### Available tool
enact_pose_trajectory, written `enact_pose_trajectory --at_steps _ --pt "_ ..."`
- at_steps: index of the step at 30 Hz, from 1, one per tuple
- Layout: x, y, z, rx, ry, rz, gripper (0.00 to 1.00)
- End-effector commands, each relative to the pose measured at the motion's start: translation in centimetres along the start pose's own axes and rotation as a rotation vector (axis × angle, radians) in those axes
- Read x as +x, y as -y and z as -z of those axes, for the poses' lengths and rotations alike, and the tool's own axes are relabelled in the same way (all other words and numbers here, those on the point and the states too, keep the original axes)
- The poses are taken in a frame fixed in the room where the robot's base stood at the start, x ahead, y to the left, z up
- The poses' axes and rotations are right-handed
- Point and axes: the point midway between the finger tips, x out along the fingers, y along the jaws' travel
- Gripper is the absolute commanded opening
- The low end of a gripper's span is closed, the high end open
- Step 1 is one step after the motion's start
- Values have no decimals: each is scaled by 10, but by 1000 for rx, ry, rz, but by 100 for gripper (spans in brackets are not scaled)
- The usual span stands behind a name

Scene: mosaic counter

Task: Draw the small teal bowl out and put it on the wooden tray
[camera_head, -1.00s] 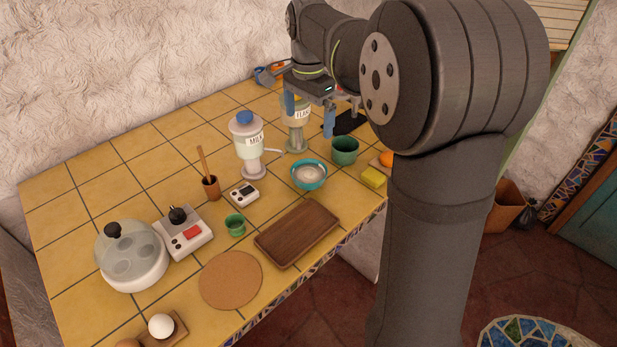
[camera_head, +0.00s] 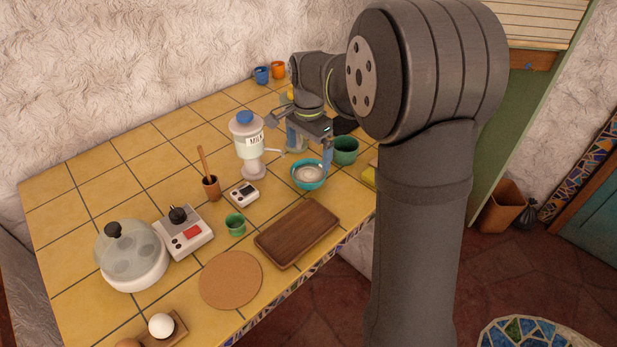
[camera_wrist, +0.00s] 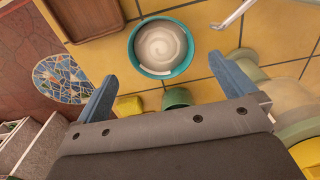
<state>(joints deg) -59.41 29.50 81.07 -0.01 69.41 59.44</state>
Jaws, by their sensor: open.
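The teal bowl (camera_head: 308,186) stands on the yellow tiled counter and holds a pale, swirled content. It also shows in the wrist view (camera_wrist: 135,53), near the top centre. My gripper (camera_head: 308,152) has blue fingers and is open and empty. It hangs above and just behind the bowl, and one finger overlaps the bowl's far right rim in the head view. I cannot tell whether they touch. In the wrist view the bowl lies ahead of the spread fingertips. The wooden tray (camera_head: 297,233) lies empty at the counter's front edge, left of the bowl in front.
A milk dispenser (camera_head: 247,149) stands left of my gripper with its spout pointing toward the bowl. A green pot (camera_head: 346,146) stands close behind right of the bowl. A small green cup (camera_head: 235,225) and a scale (camera_head: 243,194) stand left of the tray. A yellow sponge (camera_wrist: 129,105) lies nearby.

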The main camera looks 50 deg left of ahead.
Motion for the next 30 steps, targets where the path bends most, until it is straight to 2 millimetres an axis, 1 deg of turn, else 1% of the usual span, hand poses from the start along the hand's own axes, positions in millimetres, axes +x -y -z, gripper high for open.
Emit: enact_pose_trajectory --at_steps 11,14,17,24,27,30 --pt "-1 0 0 0 0 0 100" --pt "-6 0 0 0 -1 2 100" --pt "-19 1 0 0 -2 3 100" --pt "-67 1 0 0 -2 4 100" --pt "-83 0 0 0 -1 2 100" --pt "-93 0 0 0 0 1 100"
